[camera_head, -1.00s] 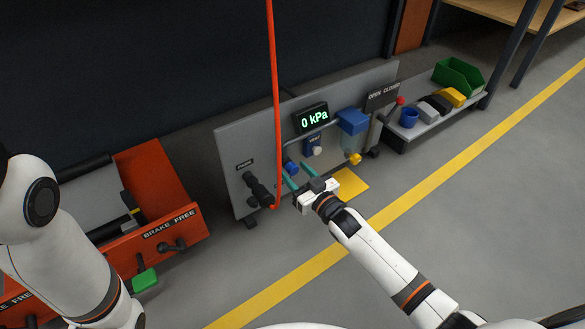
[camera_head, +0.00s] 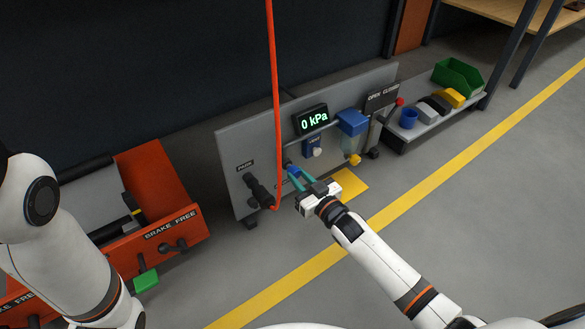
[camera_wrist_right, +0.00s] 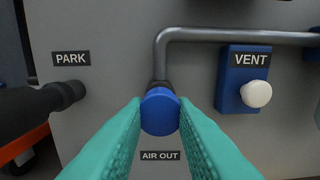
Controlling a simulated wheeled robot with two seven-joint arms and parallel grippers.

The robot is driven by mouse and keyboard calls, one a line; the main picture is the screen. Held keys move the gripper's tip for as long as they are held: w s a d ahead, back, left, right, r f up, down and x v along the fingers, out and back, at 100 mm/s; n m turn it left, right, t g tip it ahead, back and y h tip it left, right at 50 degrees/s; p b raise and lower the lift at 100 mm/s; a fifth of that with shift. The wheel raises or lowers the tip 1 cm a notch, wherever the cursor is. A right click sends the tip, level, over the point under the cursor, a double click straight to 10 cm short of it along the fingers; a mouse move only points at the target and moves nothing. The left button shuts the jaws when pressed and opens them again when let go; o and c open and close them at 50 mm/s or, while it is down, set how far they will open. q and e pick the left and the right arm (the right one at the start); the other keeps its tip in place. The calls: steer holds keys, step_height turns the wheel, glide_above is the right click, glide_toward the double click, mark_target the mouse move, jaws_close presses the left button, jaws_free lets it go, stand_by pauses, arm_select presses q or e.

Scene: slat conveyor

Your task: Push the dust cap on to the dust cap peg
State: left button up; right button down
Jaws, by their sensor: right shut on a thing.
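The dust cap is a round blue cap (camera_wrist_right: 160,112), seen face-on in the right wrist view above the AIR OUT label. It sits in front of the dark fitting (camera_wrist_right: 159,87) at the end of the grey pipe; the cap hides whether it touches that fitting. My right gripper (camera_wrist_right: 160,106) has its teal fingers shut on the cap's two sides. In the head view, the right gripper (camera_head: 293,173) reaches the grey panel with the blue cap (camera_head: 289,165) at its tips. I cannot make out a separate dust cap peg. My left gripper is out of view.
A red hose (camera_head: 274,100) hangs down to the black coupling (camera_head: 258,190) at PARK, left of my right gripper. The VENT block (camera_wrist_right: 243,80) with its white knob is to the right. The gauge (camera_head: 312,119) reads 0 kPa. Open floor lies in front.

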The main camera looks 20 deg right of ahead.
mark_target(297, 175)
steer(key=shift+p+v, duration=1.4)
steer(key=shift+v, duration=0.9)
steer(key=shift+s, duration=0.1)
